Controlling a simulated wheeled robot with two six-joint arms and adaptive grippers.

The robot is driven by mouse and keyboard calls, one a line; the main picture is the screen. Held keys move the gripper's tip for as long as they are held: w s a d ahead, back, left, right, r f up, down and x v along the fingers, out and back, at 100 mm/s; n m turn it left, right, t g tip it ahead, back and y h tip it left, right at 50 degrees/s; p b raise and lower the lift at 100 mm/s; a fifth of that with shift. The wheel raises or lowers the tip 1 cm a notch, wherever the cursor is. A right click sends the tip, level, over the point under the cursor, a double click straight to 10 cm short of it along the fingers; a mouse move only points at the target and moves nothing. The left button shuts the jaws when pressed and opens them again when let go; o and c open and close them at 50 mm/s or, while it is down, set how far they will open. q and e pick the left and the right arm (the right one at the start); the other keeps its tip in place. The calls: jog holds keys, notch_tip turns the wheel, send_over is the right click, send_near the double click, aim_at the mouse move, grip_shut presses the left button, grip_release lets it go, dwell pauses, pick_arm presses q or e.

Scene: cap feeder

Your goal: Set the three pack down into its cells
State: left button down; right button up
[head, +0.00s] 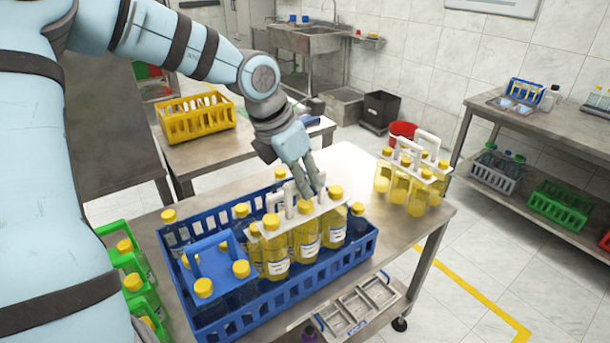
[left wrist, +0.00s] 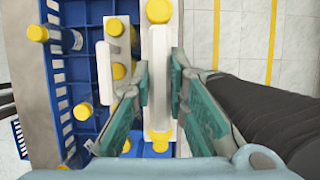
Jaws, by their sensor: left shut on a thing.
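The three pack (head: 305,238) is a white carrier with three yellow-capped bottles of yellow liquid. It is upright over the front right part of the blue crate (head: 290,300). Its labels show above the crate's front rim; whether the bottle bases touch the cell floors I cannot tell. My left gripper (head: 307,188) is shut on the carrier's white handle, which also shows between the fingers in the left wrist view (left wrist: 160,75). Another white carrier (left wrist: 105,75) stands close beside it in the crate. My right gripper is not in view.
A blue carrier (head: 215,262) and loose capped bottles fill other cells. White-carrier packs (head: 412,180) stand at the table's right end. A metal slotted tray (head: 357,308) is at the front edge.

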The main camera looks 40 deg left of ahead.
aim_at(304, 212)
pick_arm(q)
jog(key=shift+f+b, duration=3.05)
jog(key=shift+f, duration=0.55)
jog(key=shift+f+b, duration=0.5)
jog(key=c, duration=1.5)
grip_release()
jog(key=v, duration=1.2)
